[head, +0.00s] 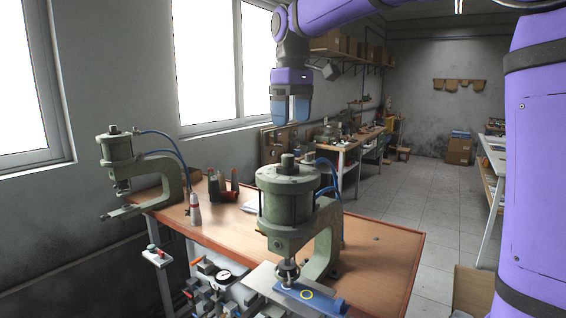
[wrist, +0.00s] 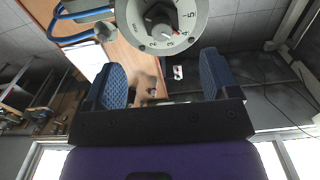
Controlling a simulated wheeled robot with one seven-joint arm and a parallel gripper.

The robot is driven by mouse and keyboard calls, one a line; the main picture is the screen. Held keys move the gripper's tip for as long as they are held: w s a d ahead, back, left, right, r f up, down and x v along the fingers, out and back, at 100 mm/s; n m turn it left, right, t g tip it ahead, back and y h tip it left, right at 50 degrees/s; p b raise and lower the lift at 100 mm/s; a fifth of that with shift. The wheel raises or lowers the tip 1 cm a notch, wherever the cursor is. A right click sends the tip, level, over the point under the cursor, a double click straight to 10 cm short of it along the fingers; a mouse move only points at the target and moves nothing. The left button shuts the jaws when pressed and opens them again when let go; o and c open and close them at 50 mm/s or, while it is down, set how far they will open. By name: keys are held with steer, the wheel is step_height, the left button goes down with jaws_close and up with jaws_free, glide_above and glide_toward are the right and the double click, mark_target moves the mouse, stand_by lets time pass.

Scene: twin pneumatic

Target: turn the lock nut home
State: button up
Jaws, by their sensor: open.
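The nearer green press (head: 288,210) stands on the bench. A short dark fitting (head: 287,161) rises from its cylinder top. The wrist view shows a round grey dial (wrist: 165,40) with numbers 2 to 5 and a red mark, cut off by the picture's top edge. A dark fitting (wrist: 160,14) stands at its centre; I cannot tell whether it is the lock nut. My gripper (head: 291,121) points down in the air above this press, apart from it. In the wrist view its two blue pads (wrist: 162,85) are wide apart with nothing between them.
A second green press (head: 117,152) stands at the left end of the wooden bench (head: 385,262). A blue plate (head: 318,299) with a yellow ring lies under the near press's ram. Blue hoses (head: 333,172) loop behind it.

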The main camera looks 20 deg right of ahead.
mark_target(290, 156)
steer(key=shift+w+a+f, duration=0.1)
steer(key=shift+w+a, duration=0.05)
steer(key=shift+w, duration=0.05)
steer(key=shift+f, duration=0.25)
step_height(290, 156, down, 10)
steer(key=shift+f, duration=0.1)
steer(key=c, duration=0.9)
